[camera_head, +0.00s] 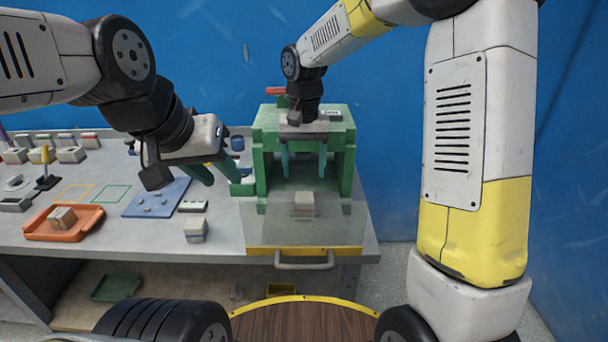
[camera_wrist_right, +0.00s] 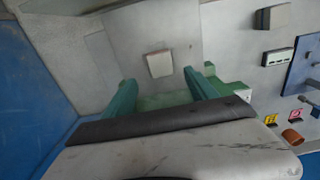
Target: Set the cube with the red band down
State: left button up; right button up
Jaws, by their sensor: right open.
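A pale cube (camera_head: 304,204) with a faint reddish-brown band stands on the grey panel (camera_head: 268,225) before the green frame. Its pale top (camera_wrist_right: 158,64) shows in the right wrist view, apart from my fingers. My right gripper (camera_head: 304,164) is open and empty above and behind this cube, inside the green frame. My left gripper (camera_head: 214,175) is open with nothing seen in it, left of the frame. Another cube (camera_head: 196,229) with a dark band stands on the bench, and one more cube (camera_head: 62,218) sits in the orange tray. Their band colours are hard to tell.
The green frame (camera_head: 262,160) stands at the bench's right end. The panel has a yellow front edge (camera_head: 300,250) with a handle (camera_head: 304,265). A blue board (camera_head: 158,196), the orange tray (camera_head: 62,234) and several blocks occupy the left. The bench's front strip is mostly clear.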

jog(key=s+d+r+t+y, duration=0.1)
jog(key=s+d+r+t, duration=0.2)
jog(key=s+d+r, duration=0.65)
jog(key=s+d+r+t+y, duration=0.1)
jog(key=s+d+t, duration=0.2)
jog(key=s, duration=0.7)
jog(key=shift+d+n, duration=0.3)
jog(key=shift+d, duration=0.55)
jog(key=shift+s+r, duration=0.1)
